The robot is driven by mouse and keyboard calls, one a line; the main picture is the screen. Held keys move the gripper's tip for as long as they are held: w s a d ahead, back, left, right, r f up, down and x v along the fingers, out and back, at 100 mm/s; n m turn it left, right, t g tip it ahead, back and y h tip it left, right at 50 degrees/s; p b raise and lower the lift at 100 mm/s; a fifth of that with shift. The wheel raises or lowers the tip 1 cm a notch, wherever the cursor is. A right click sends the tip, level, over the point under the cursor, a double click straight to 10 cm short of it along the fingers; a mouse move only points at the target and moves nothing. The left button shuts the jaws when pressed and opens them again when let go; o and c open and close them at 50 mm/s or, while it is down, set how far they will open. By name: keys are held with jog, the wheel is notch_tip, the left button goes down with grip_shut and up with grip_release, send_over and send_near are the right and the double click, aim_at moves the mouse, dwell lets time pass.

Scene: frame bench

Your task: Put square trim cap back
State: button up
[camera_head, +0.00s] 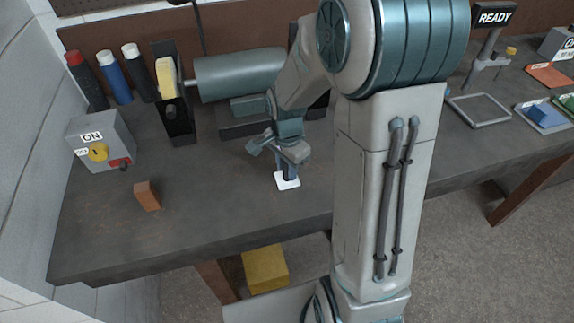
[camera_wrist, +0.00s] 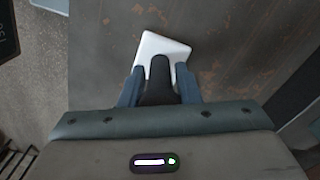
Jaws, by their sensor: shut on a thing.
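The square trim cap (camera_head: 288,184) is a white square plate near the front edge of the dark bench, directly under my gripper (camera_head: 287,173). In the wrist view, the white cap (camera_wrist: 162,46) lies beyond my fingertips (camera_wrist: 159,75), turned at an angle. A dark upright piece (camera_wrist: 159,80) sits between the blue fingers and seems to be the cap's grip. My gripper is shut on it. The fingers hide part of the cap, and I cannot tell whether it touches the bench. A grey square frame (camera_head: 480,122) lies flat at the right.
An ON switch box (camera_head: 100,142) and a brown block (camera_head: 147,195) are to the left. Several bottles (camera_head: 115,77) and a grey cylinder machine (camera_head: 240,73) stand behind.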

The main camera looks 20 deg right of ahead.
jog(key=shift+f, duration=0.25)
jog(key=shift+f, duration=0.15)
jog(key=o, duration=1)
jog(key=shift+r, duration=0.2)
